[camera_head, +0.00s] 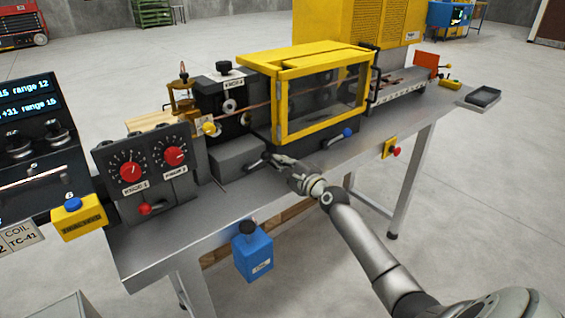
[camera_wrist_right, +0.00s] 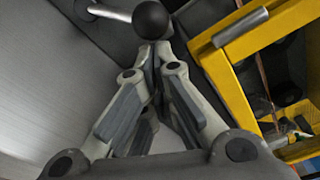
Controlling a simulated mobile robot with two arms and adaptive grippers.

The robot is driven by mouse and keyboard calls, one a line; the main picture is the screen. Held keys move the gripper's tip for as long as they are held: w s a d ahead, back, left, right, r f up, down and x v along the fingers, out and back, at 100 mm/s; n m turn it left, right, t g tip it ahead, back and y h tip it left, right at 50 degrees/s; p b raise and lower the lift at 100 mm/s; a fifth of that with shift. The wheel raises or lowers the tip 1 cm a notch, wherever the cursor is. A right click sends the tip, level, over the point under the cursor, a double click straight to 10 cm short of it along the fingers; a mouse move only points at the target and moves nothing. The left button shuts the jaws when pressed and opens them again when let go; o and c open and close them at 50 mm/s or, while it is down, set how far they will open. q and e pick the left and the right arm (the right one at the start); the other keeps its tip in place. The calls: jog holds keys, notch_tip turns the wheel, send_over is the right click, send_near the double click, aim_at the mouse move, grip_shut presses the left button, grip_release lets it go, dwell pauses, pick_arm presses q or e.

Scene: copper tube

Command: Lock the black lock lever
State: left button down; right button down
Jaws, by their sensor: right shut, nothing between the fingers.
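A black ball knob (camera_wrist_right: 151,20) on a bright metal rod shows at the top of the right wrist view. It looks like the black lock lever, mounted at a dark grey block (camera_head: 238,152) at the front of the machine. My right gripper (camera_head: 270,160) is at that block, below the yellow guard. In the right wrist view its fingers (camera_wrist_right: 155,52) are closed together with nothing between them. The tips are just below the knob; I cannot tell whether they touch it. In the head view the gripper mostly hides the lever. My left gripper is not in view.
The yellow-framed guard (camera_head: 279,100) stands close beside the gripper, with a blue knob (camera_head: 347,132) low at its front. A dial panel (camera_head: 148,170) with red knobs is to the left. A blue box (camera_head: 253,252) hangs below the table edge. The front tabletop strip (camera_head: 225,205) is mostly clear.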

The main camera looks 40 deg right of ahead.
jog(key=shift+a+r+n, duration=0.15)
jog(key=shift+r+n, duration=0.2)
jog(key=shift+n, duration=0.05)
jog(key=r+n+p, duration=0.1)
jog(key=a+r+n, duration=0.1)
jog(key=n, duration=0.1)
jog(key=shift+a+p, duration=0.2)
jog(key=shift+p, duration=0.2)
jog(key=a+r+n+t+p, duration=0.1)
jog(key=a+n+p, duration=0.2)
jog(key=a+n, duration=0.6)
jog(key=shift+s+a+r+n+y, duration=0.15)
jog(key=shift+s+r+n+y, duration=0.25)
jog(key=shift+n, duration=2.1)
jog(key=shift+r+p, duration=0.1)
jog(key=shift+p, duration=0.2)
